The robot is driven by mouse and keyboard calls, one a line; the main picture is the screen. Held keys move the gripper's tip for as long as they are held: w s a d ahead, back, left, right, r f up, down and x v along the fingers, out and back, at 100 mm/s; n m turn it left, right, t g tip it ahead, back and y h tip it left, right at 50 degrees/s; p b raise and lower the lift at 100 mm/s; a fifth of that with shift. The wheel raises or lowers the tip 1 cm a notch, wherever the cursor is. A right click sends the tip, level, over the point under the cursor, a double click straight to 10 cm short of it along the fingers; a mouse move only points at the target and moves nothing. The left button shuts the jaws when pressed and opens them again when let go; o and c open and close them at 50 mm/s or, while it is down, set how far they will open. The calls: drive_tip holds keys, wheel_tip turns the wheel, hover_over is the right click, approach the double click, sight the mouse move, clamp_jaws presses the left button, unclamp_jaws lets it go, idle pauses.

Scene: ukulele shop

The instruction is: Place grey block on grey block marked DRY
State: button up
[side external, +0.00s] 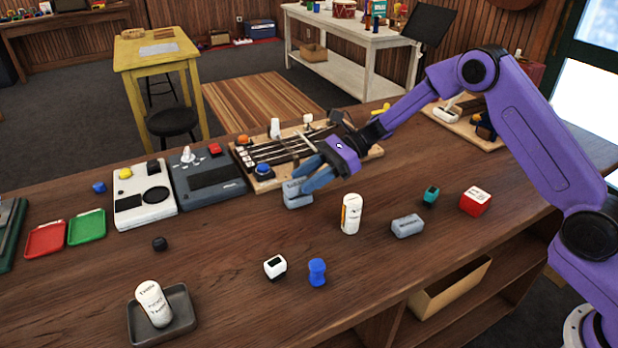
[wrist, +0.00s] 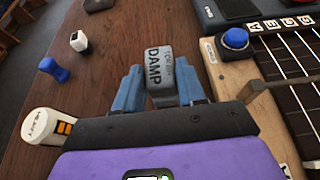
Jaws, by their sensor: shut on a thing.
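A grey block (side external: 298,195) is between the blue fingers of my gripper (side external: 309,179), at the front edge of the stringed board. In the wrist view my gripper (wrist: 161,92) is shut on this grey block (wrist: 159,64), and dark lettering on it reads DAMP, with smaller lettering beside it. I cannot tell from these views whether it touches the table or sits on another block. A second grey block (side external: 407,226) lies on the table to the right, apart from my gripper. Its marking is too small to read. No DRY label is legible.
A white bottle (side external: 351,214) stands just right of the held block. A teal piece (side external: 431,195) and red box (side external: 475,201) lie farther right. A white cube (side external: 275,267) and blue peg (side external: 317,272) stand in front. The stringed board (side external: 265,184) is behind.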

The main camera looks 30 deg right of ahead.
drive_tip(key=shift+f, duration=0.3)
drive_tip(key=o, duration=1)
drive_tip(key=shift+o, duration=0.2)
